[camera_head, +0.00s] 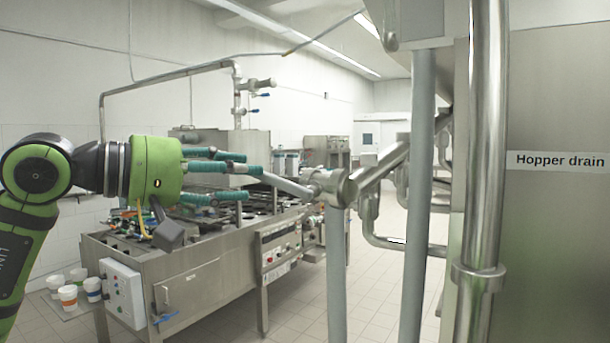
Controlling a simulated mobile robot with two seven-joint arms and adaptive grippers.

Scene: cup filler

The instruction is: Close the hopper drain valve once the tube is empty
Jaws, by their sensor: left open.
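My left gripper (248,182) reaches in from the left, with its teal fingers spread open and pointing right. A metal valve lever (290,186) slants down to the right from near the fingertips to the round valve body (332,188). I cannot tell whether the fingers touch the lever. A grey vertical tube (336,275) hangs below the valve body. It looks opaque, so its contents are hidden. A slanted metal pipe (377,166) runs up to the right behind the valve. The "Hopper drain" label (561,161) is on the steel panel at right. My right gripper is not in view.
A second grey vertical tube (417,190) and a shiny steel pipe (485,170) stand right of the valve. A steel filling machine (200,283) stands behind my arm. Several paper cups (68,297) sit at lower left. Tiled floor (376,290) is open between machine and pipes.

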